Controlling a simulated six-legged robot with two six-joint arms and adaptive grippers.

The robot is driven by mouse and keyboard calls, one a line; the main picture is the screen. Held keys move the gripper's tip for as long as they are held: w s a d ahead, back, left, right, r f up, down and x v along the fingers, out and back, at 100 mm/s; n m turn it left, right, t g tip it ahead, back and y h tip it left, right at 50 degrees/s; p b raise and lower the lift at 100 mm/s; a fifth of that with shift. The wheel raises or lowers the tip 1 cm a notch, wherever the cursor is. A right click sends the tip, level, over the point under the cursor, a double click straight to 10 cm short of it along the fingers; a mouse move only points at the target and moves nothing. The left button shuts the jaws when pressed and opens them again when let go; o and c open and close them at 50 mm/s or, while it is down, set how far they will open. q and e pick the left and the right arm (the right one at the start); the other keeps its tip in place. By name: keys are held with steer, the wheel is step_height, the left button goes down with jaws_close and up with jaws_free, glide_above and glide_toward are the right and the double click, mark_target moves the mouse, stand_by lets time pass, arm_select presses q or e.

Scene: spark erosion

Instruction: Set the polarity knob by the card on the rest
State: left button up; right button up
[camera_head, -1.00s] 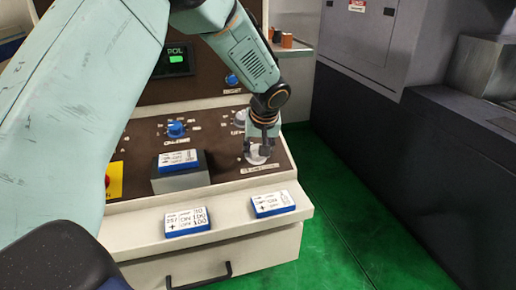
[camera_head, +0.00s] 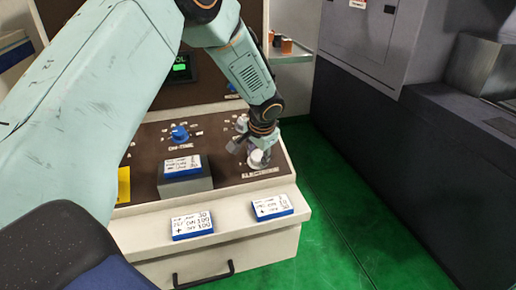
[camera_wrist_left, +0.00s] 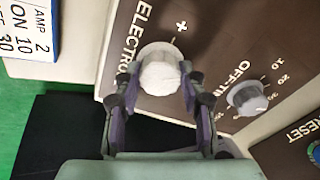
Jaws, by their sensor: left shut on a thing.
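The pale polarity knob (camera_head: 260,158) sits at the right end of the dark panel, above the ELECTRODE lettering. My left gripper (camera_head: 252,149) comes down from above and is shut on it. In the left wrist view the white knob (camera_wrist_left: 159,73) is between the two fingers (camera_wrist_left: 158,88), with a plus mark printed beside it. The knob's pointer is not clear. A blue-edged white card (camera_head: 182,162) lies on the grey rest (camera_head: 186,184); its print is too small to read surely. My right gripper is not in view.
Two more cards, left (camera_head: 192,225) and right (camera_head: 271,207), lie on the front ledge (camera_head: 235,222). The blue ON-TIME knob (camera_head: 180,134) stands behind the rest. The grey OFF-TIME knob (camera_wrist_left: 247,98) is close to the gripper. A dark cabinet (camera_head: 420,140) stands right.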

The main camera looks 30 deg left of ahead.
arm_select(q)
steer(key=m+p, duration=0.3)
steer(key=m, duration=0.1)
steer(key=shift+r, duration=0.2)
steer(key=shift+w+f+m+p, duration=0.1)
steer(key=shift+m+p, duration=1)
steer(key=shift+m, duration=0.4)
steer(key=shift+f, duration=0.1)
steer(key=o, duration=1.2)
steer(key=shift+c, duration=0.2)
steer(key=v, duration=1.2)
